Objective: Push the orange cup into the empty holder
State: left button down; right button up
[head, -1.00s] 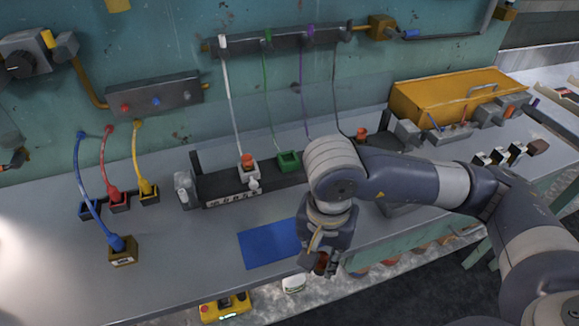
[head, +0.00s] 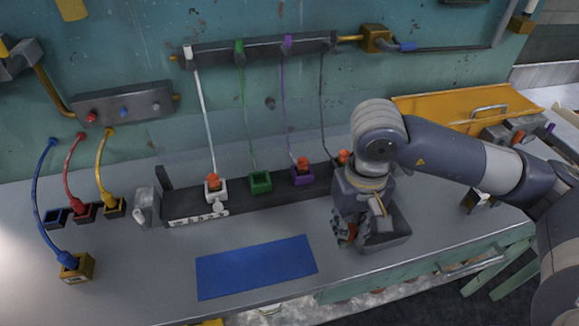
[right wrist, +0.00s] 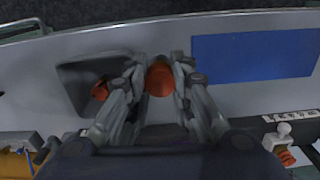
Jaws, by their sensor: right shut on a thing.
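My right gripper (head: 347,238) is over the bench, at the left side of a grey tray. In the right wrist view my gripper (right wrist: 160,66) is shut on an orange cup (right wrist: 161,80), with a finger on each side of it. The cup in the grip is not clear in the head view. The green holder (head: 260,182) on the black rack is empty. The white holder (head: 216,193) and the purple holder (head: 303,178) each have an orange cup in them. Another orange cup (head: 343,156) shows at the rack's right end, partly behind my arm. My left gripper is not in view.
The grey tray (head: 389,240) has another orange piece (right wrist: 100,90) in it, seen in the right wrist view. A blue mat (head: 256,268) lies left of my gripper. Thin cables hang down to the rack. A yellow block (head: 78,270) with a blue plug stands at left.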

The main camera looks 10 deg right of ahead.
aim_at(263, 189)
jog(key=i+l+u, duration=0.1)
jog(key=l+u, duration=0.3)
jog(key=l, duration=0.2)
jog(key=l+u, duration=0.4)
jog(key=l, duration=0.2)
jog(key=u, duration=0.4)
